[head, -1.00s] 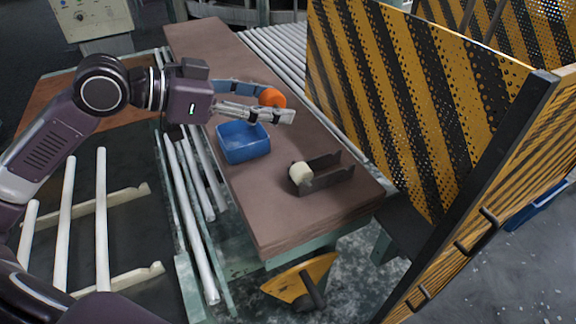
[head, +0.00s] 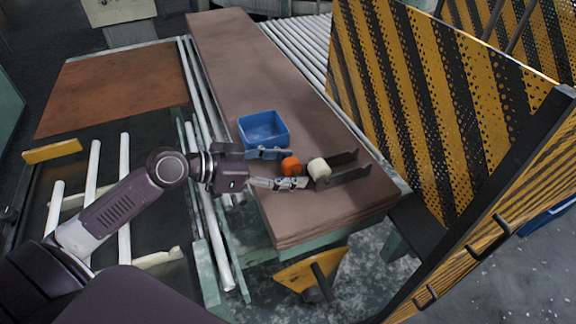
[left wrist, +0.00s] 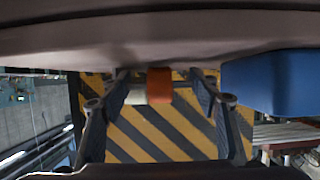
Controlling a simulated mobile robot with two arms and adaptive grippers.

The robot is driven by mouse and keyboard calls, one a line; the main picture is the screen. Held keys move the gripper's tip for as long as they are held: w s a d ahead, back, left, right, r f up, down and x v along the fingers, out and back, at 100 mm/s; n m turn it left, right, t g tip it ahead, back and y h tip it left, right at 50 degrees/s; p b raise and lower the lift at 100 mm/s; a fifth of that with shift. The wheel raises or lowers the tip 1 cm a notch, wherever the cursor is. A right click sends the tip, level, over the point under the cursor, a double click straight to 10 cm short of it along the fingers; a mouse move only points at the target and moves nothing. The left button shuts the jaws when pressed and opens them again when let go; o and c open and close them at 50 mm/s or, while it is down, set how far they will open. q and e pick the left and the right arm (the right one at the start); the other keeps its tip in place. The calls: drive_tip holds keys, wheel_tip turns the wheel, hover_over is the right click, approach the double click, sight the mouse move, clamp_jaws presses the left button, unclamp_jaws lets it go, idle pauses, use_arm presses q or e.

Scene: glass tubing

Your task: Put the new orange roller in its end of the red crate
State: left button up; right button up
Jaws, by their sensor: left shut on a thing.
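My left gripper (head: 283,168) is shut on the orange roller (head: 291,166), low over the front part of the brown bench. The roller is just left of a cream roller (head: 319,168), which sits at the left end of a dark two-armed bracket (head: 345,176). I cannot tell whether the two rollers touch. In the left wrist view the orange roller (left wrist: 159,86) shows between the fingers (left wrist: 160,100), with the cream one (left wrist: 136,94) beside it. No red crate shows; the open bin (head: 263,131) behind the gripper is blue. My right gripper is out of view.
The brown bench (head: 255,70) is clear behind the blue bin. A yellow-and-black striped panel (head: 420,110) stands along the right. White tubes (head: 125,190) lie on a rack at the left. A roller conveyor (head: 295,50) runs behind the bench.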

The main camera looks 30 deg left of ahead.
use_arm(q)
drive_tip(key=shift+f, duration=0.2)
drive_tip(key=o, duration=1.2)
drive_tip(key=shift+c, duration=0.2)
